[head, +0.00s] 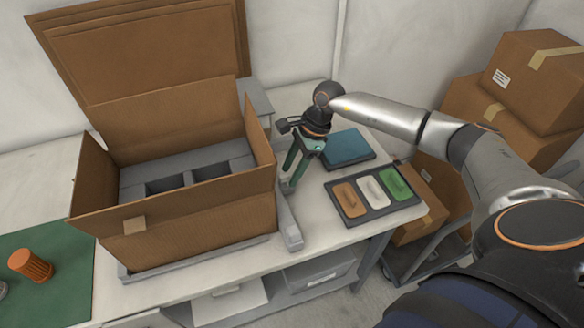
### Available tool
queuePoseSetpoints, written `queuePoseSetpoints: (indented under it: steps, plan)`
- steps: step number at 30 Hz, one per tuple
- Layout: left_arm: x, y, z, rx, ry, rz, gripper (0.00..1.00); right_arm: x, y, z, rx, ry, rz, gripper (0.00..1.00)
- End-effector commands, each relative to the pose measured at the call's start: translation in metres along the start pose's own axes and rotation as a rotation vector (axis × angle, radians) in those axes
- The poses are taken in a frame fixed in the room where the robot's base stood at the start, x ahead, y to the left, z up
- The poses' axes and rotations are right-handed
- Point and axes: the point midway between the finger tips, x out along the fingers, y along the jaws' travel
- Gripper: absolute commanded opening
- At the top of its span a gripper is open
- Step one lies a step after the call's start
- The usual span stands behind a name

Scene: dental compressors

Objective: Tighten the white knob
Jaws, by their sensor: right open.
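No white knob can be clearly made out. A white piece with a raised grip (375,192) lies in the dark tray (378,214), between an orange piece (349,200) and a green piece (395,184). At the left edge, a pale grey object (2,289) is mostly cut off, so I cannot tell what it is. My right gripper (291,178) is open, its green fingers pointing down between the box and the tray. I see nothing between the fingers. My left gripper is out of view.
An open cardboard box (190,230) with a grey foam insert (196,172) takes up the middle of the table. A ribbed orange cap (31,265) lies on a green mat (62,285) at left. A blue case (346,148) lies behind the tray. Cartons (482,108) are stacked at right.

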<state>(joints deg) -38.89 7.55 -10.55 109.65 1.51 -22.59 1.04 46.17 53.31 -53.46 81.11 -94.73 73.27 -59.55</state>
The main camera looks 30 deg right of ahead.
Motion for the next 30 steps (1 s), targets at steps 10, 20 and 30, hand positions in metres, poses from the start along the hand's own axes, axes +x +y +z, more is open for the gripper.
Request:
queuePoseSetpoints:
  steps: [10, 20, 30]
  plan:
    - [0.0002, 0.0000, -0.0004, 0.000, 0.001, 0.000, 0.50, -0.0003, -0.0001, -0.0001, 0.000, 0.000, 0.000, 0.31]
    - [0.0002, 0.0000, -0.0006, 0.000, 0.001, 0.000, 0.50, -0.0006, -0.0001, 0.0000, 0.000, 0.000, 0.000, 0.00]
    - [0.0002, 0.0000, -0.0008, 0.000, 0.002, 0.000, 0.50, -0.0008, 0.0000, 0.0000, 0.001, 0.000, 0.000, 0.00]
